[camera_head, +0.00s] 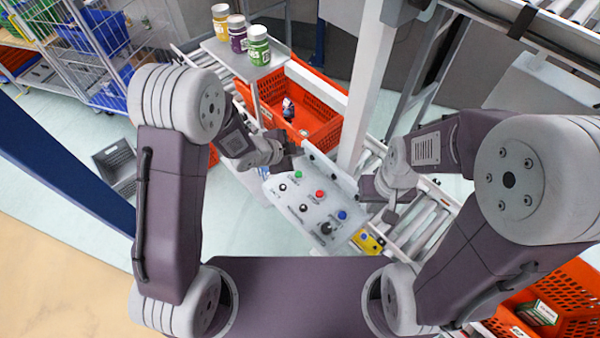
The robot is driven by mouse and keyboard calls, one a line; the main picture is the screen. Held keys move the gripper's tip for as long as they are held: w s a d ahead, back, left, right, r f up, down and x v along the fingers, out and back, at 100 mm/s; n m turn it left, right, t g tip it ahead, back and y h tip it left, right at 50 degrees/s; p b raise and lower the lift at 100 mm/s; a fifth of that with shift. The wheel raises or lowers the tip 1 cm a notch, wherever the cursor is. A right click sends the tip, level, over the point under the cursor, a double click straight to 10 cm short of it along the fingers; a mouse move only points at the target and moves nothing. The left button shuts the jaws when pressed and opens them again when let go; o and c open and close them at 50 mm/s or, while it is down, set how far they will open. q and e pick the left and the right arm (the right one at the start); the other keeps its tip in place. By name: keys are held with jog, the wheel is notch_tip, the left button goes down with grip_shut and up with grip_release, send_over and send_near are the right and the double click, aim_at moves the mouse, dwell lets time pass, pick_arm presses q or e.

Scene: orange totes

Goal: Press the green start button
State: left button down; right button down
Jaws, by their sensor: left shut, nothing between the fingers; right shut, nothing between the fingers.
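The green button (298,175) sits on a pale control panel (291,205), near its upper edge. A red button (320,193) and a blue button (342,215) follow it in a row toward the lower right. Several black knobs sit on the panel's left and lower side. My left gripper (291,154) is shut and empty, just above the green button in the picture and apart from it. My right gripper (372,200) is shut and empty, right of the panel near the blue button. The exact gap between my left fingertips and the button is hard to judge.
An orange tote (318,104) with a small item stands behind the panel. Three jars stand on a grey shelf (230,58). A roller conveyor (425,225) runs right of the panel. A white post (362,90) rises behind. Another orange tote (572,283) is at lower right.

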aim_at(297, 175)
pick_arm(q)
jog(key=f+b, duration=0.3)
jog(key=f, duration=0.1)
jog(key=f+b, duration=0.4)
jog(key=shift+a+f, duration=0.2)
jog(key=shift+f, duration=0.05)
jog(key=shift+f+b, duration=0.15)
jog(key=shift+b, duration=0.15)
jog(key=shift+a, duration=0.1)
dwell(1.2)
jog(key=shift+f+b, duration=0.3)
jog(key=shift+b, duration=0.05)
